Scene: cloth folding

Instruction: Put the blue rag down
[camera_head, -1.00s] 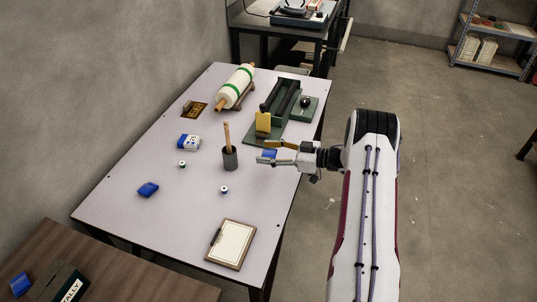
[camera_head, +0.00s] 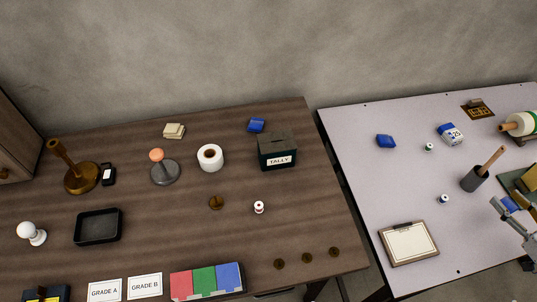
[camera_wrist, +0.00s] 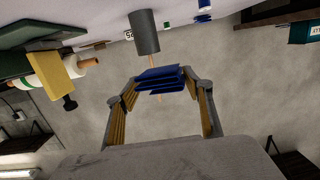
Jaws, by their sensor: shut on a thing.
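My gripper (camera_wrist: 160,86) is shut on a folded blue rag (camera_wrist: 160,76) in the wrist view, with the cloth's layers showing between the fingers. A second folded blue cloth (camera_head: 386,141) lies on the light table. A third blue cloth (camera_head: 256,125) lies on the dark wooden table behind the tally box. The held rag's far side is hidden.
The wooden table (camera_head: 320,215) holds a tally box (camera_head: 277,151), a black tray (camera_head: 98,227) and red, green and blue panels (camera_head: 206,281).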

